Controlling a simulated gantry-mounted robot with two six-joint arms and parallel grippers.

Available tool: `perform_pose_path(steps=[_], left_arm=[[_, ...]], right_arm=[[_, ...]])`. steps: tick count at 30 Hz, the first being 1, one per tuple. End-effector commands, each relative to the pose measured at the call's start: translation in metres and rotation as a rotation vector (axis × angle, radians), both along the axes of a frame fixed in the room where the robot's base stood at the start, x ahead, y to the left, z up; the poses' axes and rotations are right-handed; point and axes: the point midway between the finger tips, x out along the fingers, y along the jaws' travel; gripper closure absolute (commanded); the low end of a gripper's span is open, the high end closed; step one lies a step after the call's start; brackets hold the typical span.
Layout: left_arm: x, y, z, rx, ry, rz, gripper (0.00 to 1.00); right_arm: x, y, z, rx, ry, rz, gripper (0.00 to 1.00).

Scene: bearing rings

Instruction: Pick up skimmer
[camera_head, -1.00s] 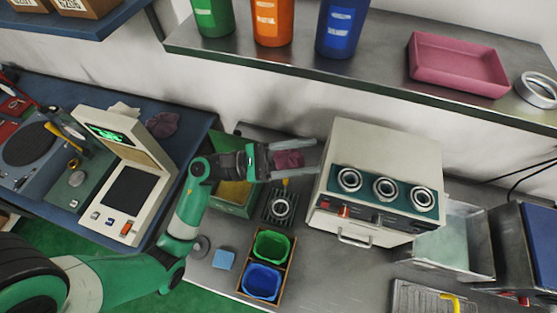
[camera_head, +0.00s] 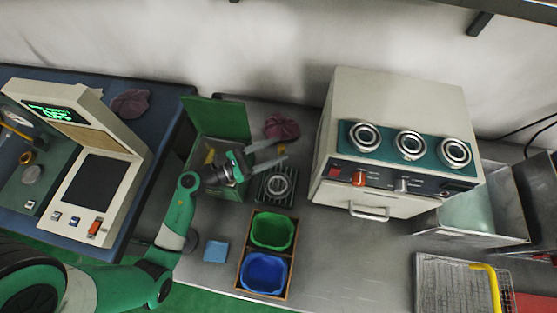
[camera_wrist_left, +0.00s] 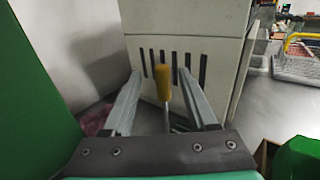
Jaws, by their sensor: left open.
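A tool with a yellow handle (camera_wrist_left: 162,82) and a thin metal shaft stands roughly upright in the left wrist view; I take it for the skimmer. Its lower end is hidden behind my gripper. In the head view a small orange-yellow spot, likely the handle end (camera_head: 279,149), shows between my fingertips. My left gripper (camera_head: 285,148) is open, with its fingers pointing right, over the bench behind the ring rack. In the left wrist view the open fingers (camera_wrist_left: 165,98) lie on either side of the handle, apart from it. My right gripper is not in view.
A beige machine (camera_head: 395,110) with rings on top stands ahead, right of the fingers. A green box (camera_head: 216,120) is on the left, a pink cloth (camera_head: 283,126) behind. A ring (camera_head: 277,184) lies on a dark rack. A wooden tray (camera_head: 240,272) holds green and blue bins.

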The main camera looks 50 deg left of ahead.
Motion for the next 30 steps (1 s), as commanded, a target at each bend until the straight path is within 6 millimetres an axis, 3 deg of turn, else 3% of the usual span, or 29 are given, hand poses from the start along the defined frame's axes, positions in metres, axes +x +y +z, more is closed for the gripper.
perform_pose_path(steps=[5, 12, 20, 30], left_arm=[[0.008, -0.003, -0.001, -0.001, 0.000, -0.003, 0.42], [0.045, -0.016, -0.001, 0.001, -0.001, -0.004, 0.42], [0.050, -0.016, -0.001, -0.001, 0.000, 0.000, 0.42], [0.050, -0.016, -0.001, -0.001, 0.000, 0.000, 0.99]], right_arm=[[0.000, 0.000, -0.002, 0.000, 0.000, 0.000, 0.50], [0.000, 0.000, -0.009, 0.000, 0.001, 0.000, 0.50], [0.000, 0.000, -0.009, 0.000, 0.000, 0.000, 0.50], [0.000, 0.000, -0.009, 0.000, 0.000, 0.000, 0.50]])
